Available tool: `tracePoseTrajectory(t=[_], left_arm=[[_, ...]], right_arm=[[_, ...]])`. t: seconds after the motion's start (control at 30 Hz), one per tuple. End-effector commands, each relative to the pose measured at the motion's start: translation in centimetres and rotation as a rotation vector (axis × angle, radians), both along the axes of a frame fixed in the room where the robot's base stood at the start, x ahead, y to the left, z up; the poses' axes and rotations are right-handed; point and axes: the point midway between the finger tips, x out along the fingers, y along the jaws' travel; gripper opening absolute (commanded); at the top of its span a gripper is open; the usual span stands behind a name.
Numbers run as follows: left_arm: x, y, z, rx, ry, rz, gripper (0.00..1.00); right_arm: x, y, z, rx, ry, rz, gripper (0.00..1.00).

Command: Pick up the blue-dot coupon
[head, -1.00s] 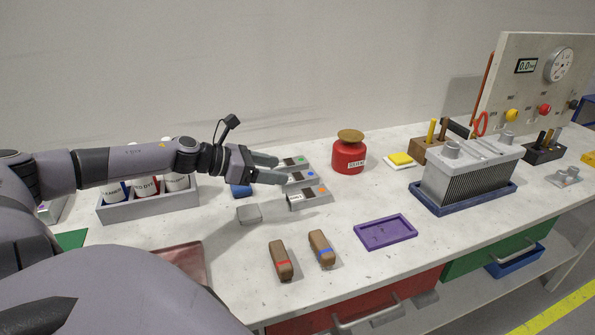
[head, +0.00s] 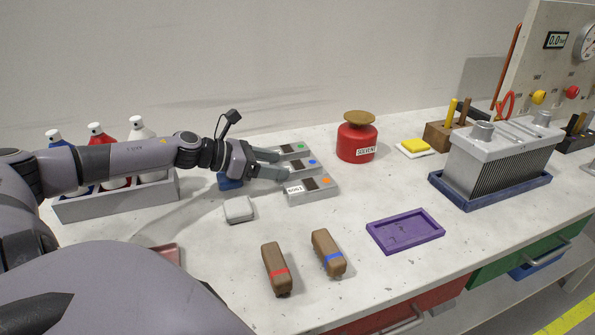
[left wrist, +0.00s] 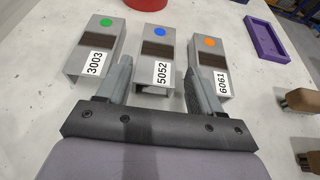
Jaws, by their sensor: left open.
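The blue-dot coupon (left wrist: 156,55) is a grey block with a blue dot, a dark brown strip and the label 5052. It lies between the green-dot coupon (left wrist: 96,50), labelled 3003, and the orange-dot coupon (left wrist: 208,67), labelled 6061. In the head view the blue-dot coupon (head: 303,164) is partly hidden by my left gripper (head: 272,164). My left gripper is open, and in the left wrist view its fingers (left wrist: 158,80) lie on either side of the blue-dot coupon's near end. Whether they touch it I cannot tell. My right gripper is not in view.
A red solvent can (head: 356,142) stands behind the coupons. A small grey block (head: 238,210), two brown brushes (head: 276,268) and a purple tray (head: 405,231) lie in front. A grey bin (head: 117,199) with bottles stands at left. The finned block (head: 498,160) is at right.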

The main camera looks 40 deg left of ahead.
Motion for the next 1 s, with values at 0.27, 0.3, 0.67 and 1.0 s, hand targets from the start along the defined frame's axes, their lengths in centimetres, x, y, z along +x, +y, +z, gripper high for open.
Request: tracePoseTrajectory(t=[0.27, 0.3, 0.67, 1.0], left_arm=[[1.0, -0.5, -0.4, -0.001, -0.003, 0.0, 0.66], [1.0, -0.5, -0.4, -0.001, -0.003, 0.0, 0.66], [1.6, -0.7, -0.5, -0.001, -0.003, 0.001, 0.66], [3.2, -1.3, -0.9, -0.003, -0.004, 0.001, 0.66]], right_arm=[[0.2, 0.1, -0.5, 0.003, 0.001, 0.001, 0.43], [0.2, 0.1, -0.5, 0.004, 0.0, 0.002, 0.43], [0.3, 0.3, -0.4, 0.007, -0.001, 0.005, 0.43], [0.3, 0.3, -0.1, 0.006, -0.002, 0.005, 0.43]])
